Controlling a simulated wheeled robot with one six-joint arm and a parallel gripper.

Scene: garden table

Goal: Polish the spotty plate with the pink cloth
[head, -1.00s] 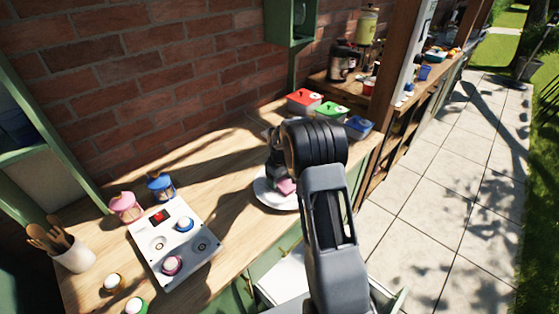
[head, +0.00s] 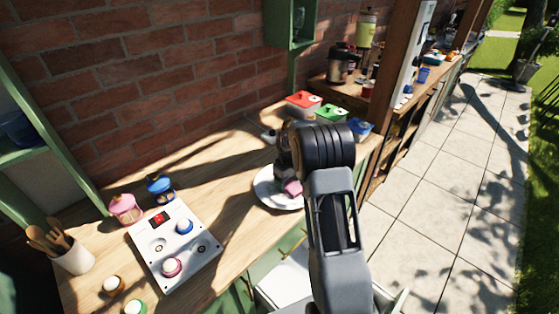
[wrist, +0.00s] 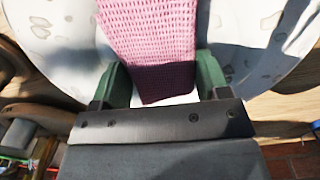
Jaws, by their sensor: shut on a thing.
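The white plate (head: 268,192) lies on the wooden counter, partly hidden behind my arm in the head view. In the wrist view the plate (wrist: 255,48) shows several brownish spots on both sides of the cloth. The pink cloth (head: 293,188) is over the plate; it also shows in the wrist view (wrist: 150,40), with a waffle weave. My gripper (wrist: 165,85) is shut on the pink cloth, its green fingers on either side of it. The cloth appears to lie against the plate, but I cannot tell how firmly it touches.
A white panel (head: 178,262) with knobs lies to the left. Pink (head: 125,208) and blue (head: 161,188) lanterns stand behind it. Red (head: 303,103), green (head: 331,112) and blue (head: 360,127) lidded boxes stand behind the plate. A utensil pot (head: 72,254) is far left. An open drawer (head: 285,280) juts out below.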

